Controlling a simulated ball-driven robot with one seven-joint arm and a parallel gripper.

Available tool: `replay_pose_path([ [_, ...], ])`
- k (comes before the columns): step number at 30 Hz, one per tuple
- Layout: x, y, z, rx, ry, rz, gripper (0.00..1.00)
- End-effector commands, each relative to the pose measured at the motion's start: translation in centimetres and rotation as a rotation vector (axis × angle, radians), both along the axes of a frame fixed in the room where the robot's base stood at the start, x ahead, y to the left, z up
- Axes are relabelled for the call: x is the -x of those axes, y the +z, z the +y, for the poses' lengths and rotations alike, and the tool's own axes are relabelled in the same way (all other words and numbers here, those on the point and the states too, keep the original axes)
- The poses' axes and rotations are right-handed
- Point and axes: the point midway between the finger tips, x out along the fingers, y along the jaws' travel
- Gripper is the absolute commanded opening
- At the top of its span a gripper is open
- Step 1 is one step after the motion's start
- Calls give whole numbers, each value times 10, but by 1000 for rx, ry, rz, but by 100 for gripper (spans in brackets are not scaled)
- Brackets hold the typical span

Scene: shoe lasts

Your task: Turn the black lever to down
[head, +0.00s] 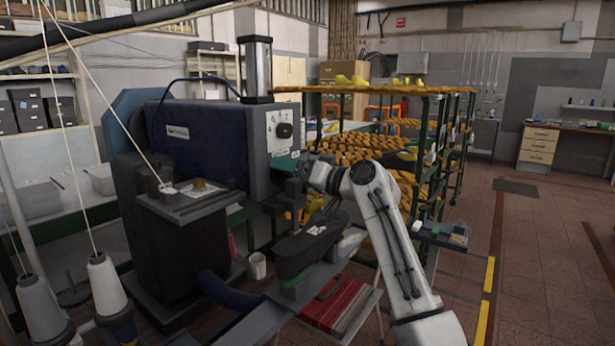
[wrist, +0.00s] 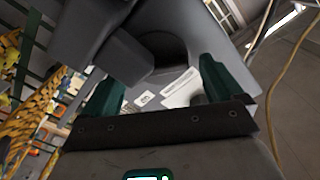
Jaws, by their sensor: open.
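The blue-grey machine (head: 205,140) stands left of centre in the head view. A black knob-like handle (head: 285,130) sits on its pale marked panel; I cannot tell for sure that this is the black lever, or how it is turned. My gripper (head: 291,164) is at the machine's right end, below that panel, partly hidden by dark parts. In the wrist view my gripper (wrist: 160,72) is open, with green fingers apart and nothing visibly held. A dark grey block (wrist: 122,55) juts out near the left fingertip. A pale label plate (wrist: 182,88) shows between the fingers.
A rack of yellow shoe lasts (head: 380,155) stands close behind my arm. A dark machine arm (head: 308,245) and a red box (head: 340,306) lie below the gripper. Thread cones (head: 105,285) stand at lower left. The floor (head: 545,250) on the right is mostly clear.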

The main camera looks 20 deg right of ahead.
Motion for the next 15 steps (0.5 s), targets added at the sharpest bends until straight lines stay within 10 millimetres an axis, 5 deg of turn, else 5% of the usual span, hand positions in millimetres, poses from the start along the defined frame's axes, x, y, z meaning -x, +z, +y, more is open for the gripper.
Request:
replay_pose_path([
  [15, 68, -3, -51, 0, -4, -1, 94],
])
